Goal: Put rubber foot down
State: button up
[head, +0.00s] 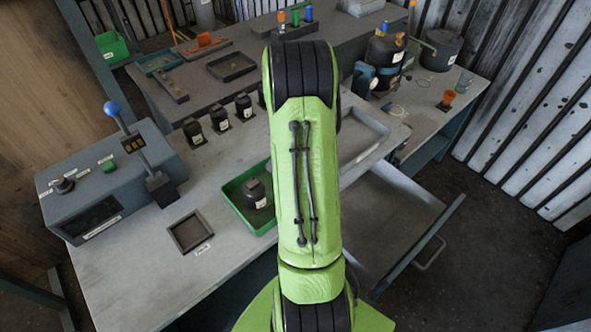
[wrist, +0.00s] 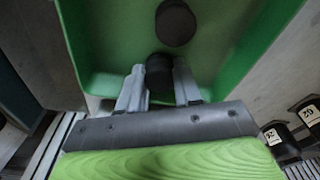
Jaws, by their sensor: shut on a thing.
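The rubber foot (wrist: 159,66), a small dark cylinder, is between the two grey fingers of my gripper (wrist: 157,82) in the wrist view. The gripper is shut on it, over the green tray (wrist: 105,45). I cannot tell whether the foot touches the tray floor. Another dark round piece (wrist: 175,22) lies in the tray just beyond the held one. In the head view the green tray (head: 234,188) stands on the grey bench, with a black labelled piece (head: 256,193) in it. My arm hides the gripper and the tray's right part there.
Several black labelled pieces (head: 219,119) stand in a row behind the tray. A small empty dark tray (head: 190,232) lies at its left. A control box (head: 105,185) with a blue-knobbed lever (head: 135,145) stands at far left. An open drawer (head: 400,225) juts out at right.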

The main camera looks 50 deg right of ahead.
jog(key=shift+w+d+f, duration=0.1)
jog(key=shift+d+f, duration=0.05)
jog(key=shift+f, duration=0.25)
jog(key=o, duration=1)
